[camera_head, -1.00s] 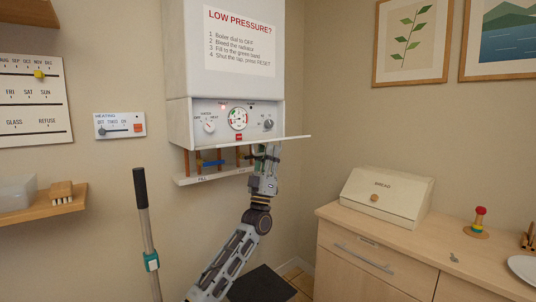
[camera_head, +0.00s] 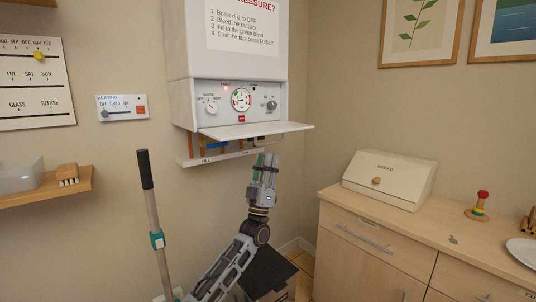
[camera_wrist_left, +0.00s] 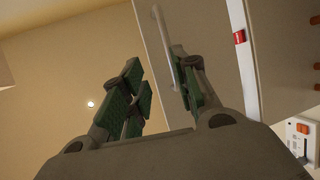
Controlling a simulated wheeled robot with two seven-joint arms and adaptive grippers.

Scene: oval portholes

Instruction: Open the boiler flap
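The boiler flap (camera_head: 257,131) is a white panel at the bottom front of the white boiler (camera_head: 225,40). It stands out roughly level, and the control panel above it is uncovered. My left gripper (camera_head: 266,158) is just below the flap's front edge, pointing up, with its fingers apart. In the left wrist view my left gripper (camera_wrist_left: 160,85) is open, with the grey underside of the flap (camera_wrist_left: 205,30) beyond it. A pale bar (camera_wrist_left: 165,45) on the flap passes close to the right finger; contact cannot be told. My right gripper is not in view.
The control panel carries a dial (camera_head: 211,108), a gauge (camera_head: 240,99) and a knob (camera_head: 271,105). A pipe shelf (camera_head: 205,161) is under the boiler. A black-handled pole (camera_head: 152,205) stands left of my arm. A counter with a bread box (camera_head: 390,180) is at right.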

